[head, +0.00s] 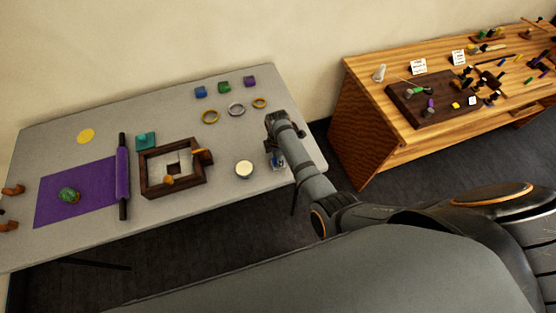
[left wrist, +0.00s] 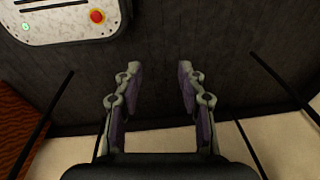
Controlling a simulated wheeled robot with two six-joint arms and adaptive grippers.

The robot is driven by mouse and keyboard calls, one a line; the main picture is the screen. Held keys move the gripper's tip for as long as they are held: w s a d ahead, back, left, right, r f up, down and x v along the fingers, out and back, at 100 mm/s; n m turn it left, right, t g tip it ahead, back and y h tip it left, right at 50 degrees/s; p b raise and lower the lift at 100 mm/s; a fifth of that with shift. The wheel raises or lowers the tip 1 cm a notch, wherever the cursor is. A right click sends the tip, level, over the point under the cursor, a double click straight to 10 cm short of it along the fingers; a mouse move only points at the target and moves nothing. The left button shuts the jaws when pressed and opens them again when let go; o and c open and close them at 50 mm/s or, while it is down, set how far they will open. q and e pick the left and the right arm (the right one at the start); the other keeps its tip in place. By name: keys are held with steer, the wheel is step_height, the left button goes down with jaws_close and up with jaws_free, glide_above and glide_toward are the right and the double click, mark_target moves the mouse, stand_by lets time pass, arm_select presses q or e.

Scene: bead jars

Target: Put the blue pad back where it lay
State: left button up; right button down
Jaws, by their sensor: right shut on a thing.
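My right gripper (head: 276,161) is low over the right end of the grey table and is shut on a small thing. A little blue shows between its fingers, but the arm hides most of it, so I cannot tell for sure that it is the blue pad. My left gripper (left wrist: 160,78) is open and empty above the dark floor in the left wrist view.
The grey table (head: 225,135) also bears several rings, a white round lid or jar (head: 244,170), a wooden frame box (head: 172,168), a teal block (head: 146,141), a purple mat (head: 80,205) with a rolled end and a yellow disc (head: 86,136). A cluttered wooden bench (head: 370,130) stands at the right.

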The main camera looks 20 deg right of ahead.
steer(key=shift+s+r, duration=0.1)
steer(key=shift+s, duration=0.05)
steer(key=c, duration=1.1)
jaws_free()
steer(key=shift+d+f, duration=0.1)
steer(key=shift+f, duration=0.1)
steer(key=shift+o, duration=0.2)
steer(key=shift+r, duration=0.4)
step_height(320, 180, up, 7)
steer(key=p, duration=0.7)
steer(key=shift+f, duration=0.2)
steer(key=shift+r, duration=0.4)
arm_select(q)
step_height(320, 180, up, 7)
steer(key=s, duration=0.2)
steer(key=shift+s+a+f, duration=0.15)
steer(key=shift+s, duration=0.1)
arm_select(e)
steer(key=shift+r, duration=2.15)
